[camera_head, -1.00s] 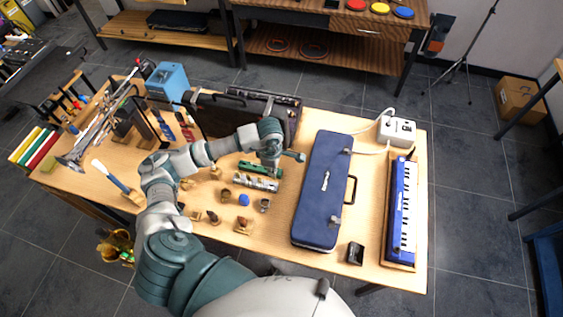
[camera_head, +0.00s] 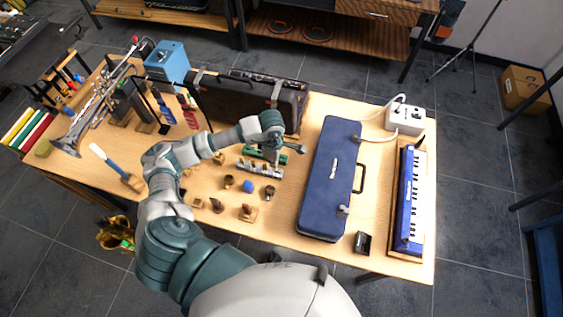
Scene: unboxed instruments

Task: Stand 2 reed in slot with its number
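My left gripper (camera_head: 276,158) hangs from my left arm over the middle of the table (camera_head: 270,222). It is beside a green strip-like holder (camera_head: 256,154) and a silvery block with several upright parts (camera_head: 262,169). The fingertips are too small and overlapped to show whether it is open or holds anything. I cannot make out the numbered reed or the slot numbers. My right gripper is not in view.
Small cups and pegs, with a blue piece (camera_head: 248,187), stand in front of the holder. A long blue case (camera_head: 331,180) and a blue keyboard (camera_head: 411,200) lie to the right.

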